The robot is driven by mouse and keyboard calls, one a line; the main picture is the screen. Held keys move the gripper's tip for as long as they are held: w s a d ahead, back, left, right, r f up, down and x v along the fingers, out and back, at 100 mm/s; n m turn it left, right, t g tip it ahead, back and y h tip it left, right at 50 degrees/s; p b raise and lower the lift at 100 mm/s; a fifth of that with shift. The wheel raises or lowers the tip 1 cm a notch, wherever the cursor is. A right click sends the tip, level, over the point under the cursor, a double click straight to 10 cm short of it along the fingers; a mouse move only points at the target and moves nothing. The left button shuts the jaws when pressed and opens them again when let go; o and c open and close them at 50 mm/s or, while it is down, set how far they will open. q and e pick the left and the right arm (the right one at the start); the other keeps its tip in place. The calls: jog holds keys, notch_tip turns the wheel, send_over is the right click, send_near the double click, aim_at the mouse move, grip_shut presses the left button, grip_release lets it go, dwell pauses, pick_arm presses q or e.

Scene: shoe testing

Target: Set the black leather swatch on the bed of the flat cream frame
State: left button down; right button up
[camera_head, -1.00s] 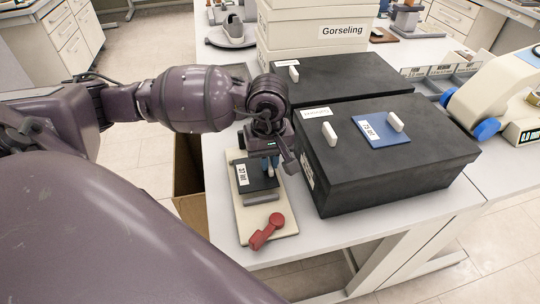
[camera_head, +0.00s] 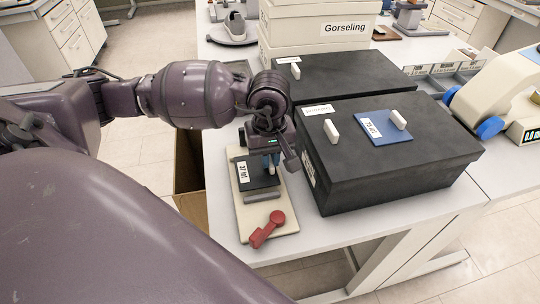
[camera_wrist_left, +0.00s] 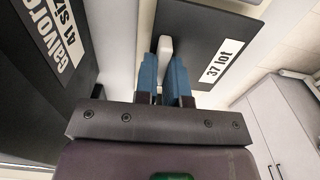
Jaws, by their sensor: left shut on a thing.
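The black leather swatch (camera_head: 254,179) has a white "37 lot" label and a pale upright tab. My left gripper (camera_head: 270,163) is shut on the tab (camera_wrist_left: 166,50) with its blue fingers, and the swatch also shows in the left wrist view (camera_wrist_left: 190,22). The swatch is level over the bed of the flat cream frame (camera_head: 246,227), behind its grey bar (camera_head: 265,197). I cannot tell whether it touches the bed. The frame lies on the table with a red lever (camera_head: 267,230) at its near end. My right gripper is not in view.
Two black boxes (camera_head: 400,170) stand close to the right of the frame. A blue swatch (camera_head: 383,128) with a pale tab lies on the nearer box. Cream boxes (camera_head: 320,30) are stacked behind. The table's left edge runs close beside the frame.

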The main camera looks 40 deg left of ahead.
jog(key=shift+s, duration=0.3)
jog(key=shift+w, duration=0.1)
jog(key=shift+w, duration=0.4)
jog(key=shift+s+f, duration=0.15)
pick_arm(q)
jog(key=shift+b, duration=0.4)
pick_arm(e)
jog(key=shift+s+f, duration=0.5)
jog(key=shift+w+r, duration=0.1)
pick_arm(q)
jog(key=shift+f, duration=0.15)
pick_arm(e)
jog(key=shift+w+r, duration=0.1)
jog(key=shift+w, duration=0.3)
pick_arm(q)
jog(key=shift+f, duration=0.15)
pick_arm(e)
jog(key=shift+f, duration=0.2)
